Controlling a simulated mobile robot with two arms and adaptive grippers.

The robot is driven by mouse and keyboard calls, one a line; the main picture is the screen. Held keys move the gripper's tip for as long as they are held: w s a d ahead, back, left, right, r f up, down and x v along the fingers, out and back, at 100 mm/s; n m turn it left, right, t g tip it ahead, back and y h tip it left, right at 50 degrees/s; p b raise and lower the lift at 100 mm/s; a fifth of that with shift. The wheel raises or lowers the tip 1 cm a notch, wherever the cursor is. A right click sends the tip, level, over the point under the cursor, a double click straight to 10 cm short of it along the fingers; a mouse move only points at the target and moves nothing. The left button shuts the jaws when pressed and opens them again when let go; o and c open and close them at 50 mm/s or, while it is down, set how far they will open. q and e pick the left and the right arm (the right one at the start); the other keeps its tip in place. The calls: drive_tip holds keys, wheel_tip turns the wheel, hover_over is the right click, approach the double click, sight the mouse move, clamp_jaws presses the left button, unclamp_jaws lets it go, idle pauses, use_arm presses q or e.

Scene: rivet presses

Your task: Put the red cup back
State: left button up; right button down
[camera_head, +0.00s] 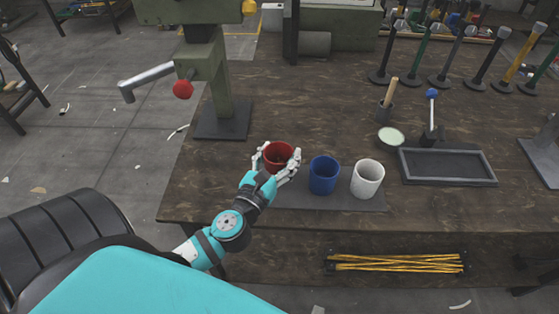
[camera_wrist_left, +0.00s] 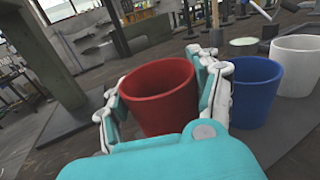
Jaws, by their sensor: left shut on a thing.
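The red cup (camera_head: 278,153) is between the fingers of my left gripper (camera_head: 275,160), at the left end of a dark grey mat (camera_head: 300,199) on the wooden table. My left gripper is shut on the red cup. In the left wrist view the red cup (camera_wrist_left: 160,95) is upright or slightly tilted between the fingers (camera_wrist_left: 163,105). I cannot tell whether its base touches the mat. A blue cup (camera_head: 323,177) and a white cup (camera_head: 367,180) stand on the mat to its right. My right gripper is not in view.
A green press (camera_head: 205,65) with a red-knobbed lever stands at the table's back left. A shallow dark tray (camera_head: 447,167), a pale green dish (camera_head: 390,137) and a holder with a wooden handle (camera_head: 386,108) are on the right. Several upright tools line the back right.

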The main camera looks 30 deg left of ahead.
sight(284, 158)
use_arm(q)
wheel_tip(284, 158, down, 4)
drive_tip(key=shift+r+b, duration=0.25)
drive_tip(key=shift+b, duration=0.6)
drive_tip(key=shift+f, duration=0.2)
drive_tip(key=o, duration=1.2)
drive_tip(key=shift+r, duration=0.1)
